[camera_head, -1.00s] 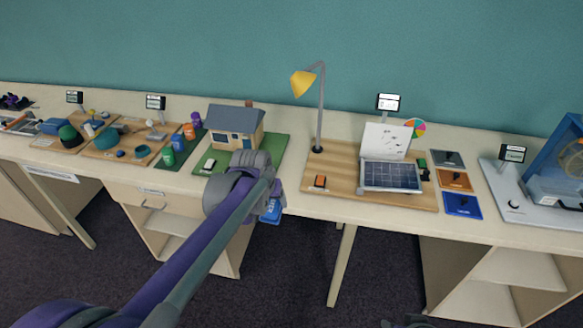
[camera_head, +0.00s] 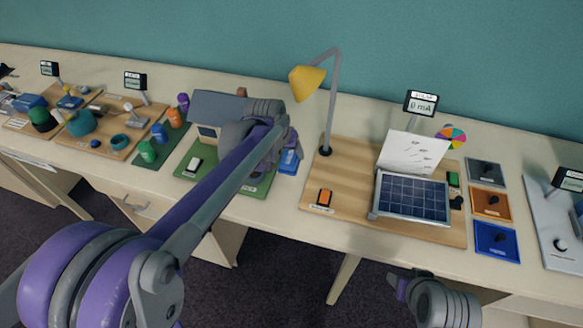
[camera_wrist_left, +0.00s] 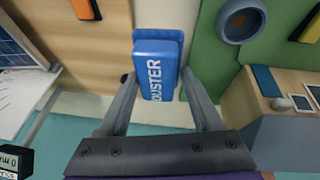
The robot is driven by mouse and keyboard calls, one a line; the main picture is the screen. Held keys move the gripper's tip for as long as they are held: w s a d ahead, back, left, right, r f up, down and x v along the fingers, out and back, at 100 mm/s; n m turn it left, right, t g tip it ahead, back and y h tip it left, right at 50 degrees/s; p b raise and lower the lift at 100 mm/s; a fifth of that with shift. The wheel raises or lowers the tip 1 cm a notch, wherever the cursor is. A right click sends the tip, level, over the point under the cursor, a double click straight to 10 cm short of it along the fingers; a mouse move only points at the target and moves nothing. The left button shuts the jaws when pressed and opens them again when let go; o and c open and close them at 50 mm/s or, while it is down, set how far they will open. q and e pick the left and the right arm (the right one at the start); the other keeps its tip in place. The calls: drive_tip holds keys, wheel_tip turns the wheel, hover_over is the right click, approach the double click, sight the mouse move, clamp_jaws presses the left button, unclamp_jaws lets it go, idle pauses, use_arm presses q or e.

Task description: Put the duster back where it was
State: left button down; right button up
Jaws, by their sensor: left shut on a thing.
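The duster (camera_head: 289,161) is a blue block with white "DUSTER" lettering, which reads clearly in the left wrist view (camera_wrist_left: 155,72). My left gripper (camera_head: 292,142) is shut on it, with one finger on each side in the wrist view. The duster is over the bare strip of tabletop (camera_head: 300,184) between the green house board and the wooden lamp board. I cannot tell whether its underside touches the table. My right gripper (camera_head: 396,287) is low in front of the table; its jaw opening does not show clearly.
The yellow lamp (camera_head: 308,82) stands close to the right of the duster. The wooden board (camera_head: 345,188) carries a solar panel (camera_head: 413,197) and an orange switch (camera_head: 325,197). My left arm partly covers the model house (camera_head: 218,104) on the green board (camera_head: 259,184).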

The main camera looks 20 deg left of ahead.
sight(288, 161)
use_arm(q)
drive_tip(key=f, duration=0.3)
drive_tip(key=shift+s, duration=0.2)
drive_tip(key=shift+w+f, duration=0.1)
drive_tip(key=shift+f, duration=2.15)
drive_tip(key=shift+f, duration=0.2)
drive_tip(key=shift+c, duration=1.4)
unclamp_jaws()
drive_tip(key=shift+r, duration=0.1)
drive_tip(key=shift+r, duration=0.1)
